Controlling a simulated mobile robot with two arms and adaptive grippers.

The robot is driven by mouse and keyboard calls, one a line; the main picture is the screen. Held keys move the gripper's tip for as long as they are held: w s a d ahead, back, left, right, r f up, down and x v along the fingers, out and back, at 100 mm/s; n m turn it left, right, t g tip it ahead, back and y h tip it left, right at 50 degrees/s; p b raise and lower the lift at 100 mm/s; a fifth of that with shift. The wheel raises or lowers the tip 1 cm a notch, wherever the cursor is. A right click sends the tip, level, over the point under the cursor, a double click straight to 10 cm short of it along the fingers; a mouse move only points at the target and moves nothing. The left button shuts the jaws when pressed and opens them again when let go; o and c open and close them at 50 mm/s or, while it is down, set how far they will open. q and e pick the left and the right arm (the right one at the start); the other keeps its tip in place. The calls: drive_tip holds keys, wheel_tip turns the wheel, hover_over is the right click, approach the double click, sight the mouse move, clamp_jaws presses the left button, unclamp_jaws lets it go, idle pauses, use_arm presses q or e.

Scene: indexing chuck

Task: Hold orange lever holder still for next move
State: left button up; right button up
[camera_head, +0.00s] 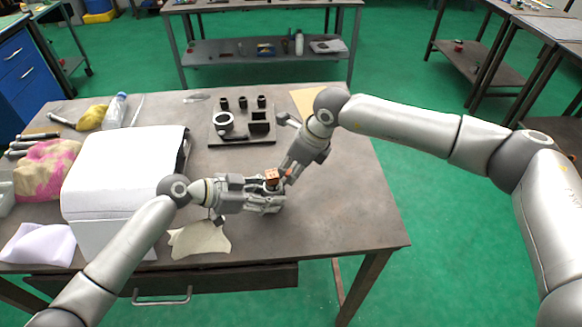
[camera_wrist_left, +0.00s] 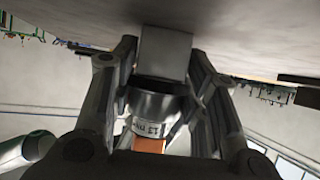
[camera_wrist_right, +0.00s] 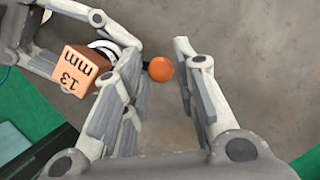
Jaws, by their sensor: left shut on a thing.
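The orange lever holder shows as an orange block (camera_head: 272,176) at my left gripper (camera_head: 272,200), above the front middle of the table. In the right wrist view the block (camera_wrist_right: 82,70) reads "13 mm", and a round orange knob (camera_wrist_right: 160,69) sits beside it. My left gripper (camera_wrist_left: 161,65) is shut on the holder's dark cylindrical body (camera_wrist_left: 160,103), which carries a pale label band. My right gripper (camera_wrist_right: 156,52) is open; the knob appears between its fingers, nearer the left one. I cannot tell whether it touches. The lever's shaft is mostly hidden.
A dark fixture plate (camera_head: 232,140) with a ring, a square block and several dark cylinders stands behind the grippers. A white box (camera_head: 120,180) is at the left, with a beige cloth (camera_head: 200,240) in front. The table's right side (camera_head: 350,220) is clear.

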use_arm(q)
drive_tip(key=shift+s+f, duration=0.15)
drive_tip(key=shift+f, duration=0.15)
use_arm(e)
clamp_jaws()
drive_tip(key=shift+w+a+n, duration=0.2)
drive_tip(key=shift+w+n, duration=0.05)
drive_tip(key=shift+n, duration=0.25)
drive_tip(key=shift+o, duration=1)
unclamp_jaws()
drive_tip(key=v, duration=1.2)
use_arm(q)
drive_tip(key=shift+r, duration=0.1)
use_arm(e)
drive_tip(key=shift+d, duration=0.1)
